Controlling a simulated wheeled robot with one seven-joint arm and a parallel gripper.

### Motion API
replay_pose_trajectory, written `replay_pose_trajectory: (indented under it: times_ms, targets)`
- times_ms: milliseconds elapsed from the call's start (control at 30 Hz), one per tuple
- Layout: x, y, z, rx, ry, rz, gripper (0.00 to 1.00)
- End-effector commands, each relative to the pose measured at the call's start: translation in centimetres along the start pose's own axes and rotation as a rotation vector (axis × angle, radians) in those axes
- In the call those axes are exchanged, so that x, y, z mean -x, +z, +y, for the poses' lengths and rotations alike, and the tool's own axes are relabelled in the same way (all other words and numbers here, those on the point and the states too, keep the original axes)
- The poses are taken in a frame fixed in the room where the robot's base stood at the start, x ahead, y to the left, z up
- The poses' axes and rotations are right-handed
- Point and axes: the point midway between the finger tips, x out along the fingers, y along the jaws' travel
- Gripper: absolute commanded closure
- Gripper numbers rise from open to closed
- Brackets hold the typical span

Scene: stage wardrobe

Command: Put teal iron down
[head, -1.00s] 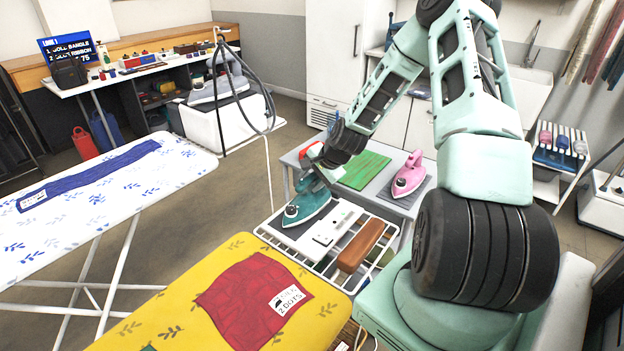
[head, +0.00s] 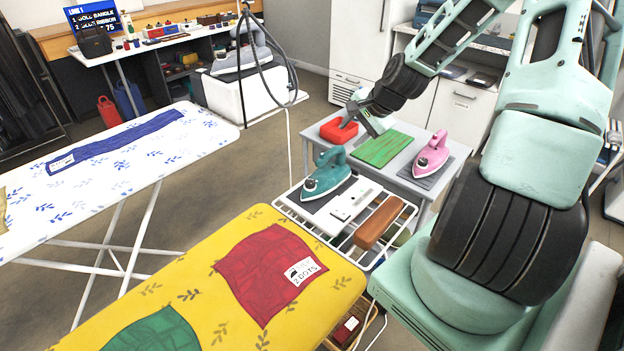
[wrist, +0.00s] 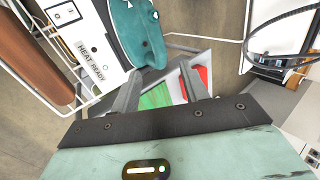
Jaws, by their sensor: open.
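The teal iron (head: 328,172) stands flat on a dark pad at the back left of a white wire rack (head: 282,205). It also shows at the top of the wrist view (wrist: 138,38), clear of the fingers. My gripper (head: 366,118) is behind and to the right of the iron, apart from it, above the small grey table. In the wrist view my gripper (wrist: 158,82) has its two fingers spread with nothing between them but the table beyond.
The grey table (head: 408,188) bears a green board (head: 383,149), a red object (head: 339,130) and a pink iron (head: 433,153). The rack also holds a white "HEAT READY" panel (wrist: 97,48) and a brown block (head: 379,222). Yellow (head: 190,268) and white (head: 110,190) ironing boards stand left.

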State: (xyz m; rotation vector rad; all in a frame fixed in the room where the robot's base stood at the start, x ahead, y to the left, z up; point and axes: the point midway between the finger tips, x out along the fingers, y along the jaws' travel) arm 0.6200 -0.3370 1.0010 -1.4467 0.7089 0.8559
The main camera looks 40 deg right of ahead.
Motion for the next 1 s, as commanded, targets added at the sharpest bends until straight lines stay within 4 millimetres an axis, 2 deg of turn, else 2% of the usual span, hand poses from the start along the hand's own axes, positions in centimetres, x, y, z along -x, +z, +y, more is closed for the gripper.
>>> replay_pose_trajectory:
  times_ms: [67,167,300,467,600,700,900,1000]
  targets:
    - [-0.1,1.3,-0.4,0.044,0.013,-0.016,0.55]
    - [-0.4,4.7,-1.2,0.161,0.050,-0.056,0.55]
    - [-0.2,12.0,-1.9,0.425,0.125,-0.145,0.55]
    - [1.3,20.2,-1.4,0.743,0.200,-0.242,0.55]
    - [3.4,26.5,0.0,1.016,0.250,-0.320,0.55]
    - [5.3,30.5,1.4,1.206,0.275,-0.373,0.55]
    - [9.9,37.0,5.2,1.578,0.303,-0.473,0.55]
    - [12.3,39.2,7.4,1.751,0.306,-0.521,0.55]
